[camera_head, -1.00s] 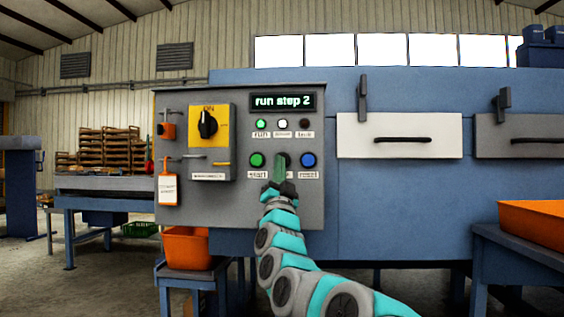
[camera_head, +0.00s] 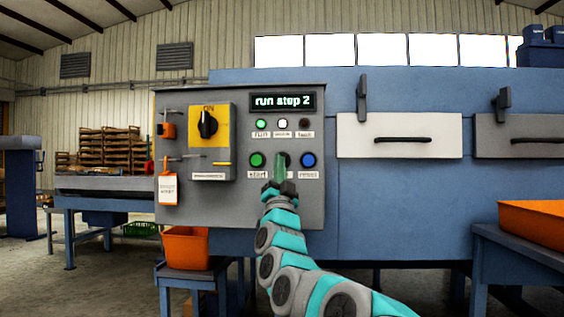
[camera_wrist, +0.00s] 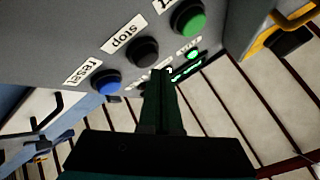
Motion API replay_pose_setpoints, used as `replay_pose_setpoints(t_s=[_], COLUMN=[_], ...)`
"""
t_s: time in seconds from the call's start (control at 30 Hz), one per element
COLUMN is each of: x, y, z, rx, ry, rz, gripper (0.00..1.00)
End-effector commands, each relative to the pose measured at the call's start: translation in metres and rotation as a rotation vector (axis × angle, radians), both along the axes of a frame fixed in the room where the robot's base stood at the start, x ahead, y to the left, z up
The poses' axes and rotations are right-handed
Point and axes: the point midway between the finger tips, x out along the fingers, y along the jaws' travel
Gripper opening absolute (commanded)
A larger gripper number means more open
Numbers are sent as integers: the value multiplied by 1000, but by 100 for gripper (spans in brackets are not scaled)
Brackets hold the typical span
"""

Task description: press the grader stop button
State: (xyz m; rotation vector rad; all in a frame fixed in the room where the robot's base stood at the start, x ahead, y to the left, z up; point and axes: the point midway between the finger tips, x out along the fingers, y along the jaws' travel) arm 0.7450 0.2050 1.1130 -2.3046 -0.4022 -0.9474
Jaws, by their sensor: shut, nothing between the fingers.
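The stop button (camera_wrist: 144,51) is a dark round button between the green start button (camera_wrist: 190,17) and the blue reset button (camera_wrist: 107,82) in the wrist view. In the head view my gripper hides most of it; a dark edge shows right of the fingers. My gripper (camera_head: 280,160) is shut and empty, its green fingers pointing at the panel in front of the stop button. In the wrist view the fingertips (camera_wrist: 161,72) appear just below and right of the stop button. I cannot tell whether they touch the panel. The display (camera_head: 282,102) reads "run step 2".
The grey panel (camera_head: 230,205) also bears a yellow switch plate with a black knob (camera_head: 208,124) and a hanging tag (camera_head: 167,189) at left. Lamps sit above the buttons, the left one (camera_head: 261,124) lit green. Orange crates (camera_head: 186,248) stand below and at the far right.

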Motion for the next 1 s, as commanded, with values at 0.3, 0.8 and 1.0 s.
replay_pose_setpoints(t_s=[0.3,0.8,1.0], x=[6,9,11], y=[0,0,0], z=[0,-1,-1], rx=[0,-1,-2], ry=[1,2,3], rz=[0,0,0], gripper=[0,0,0])
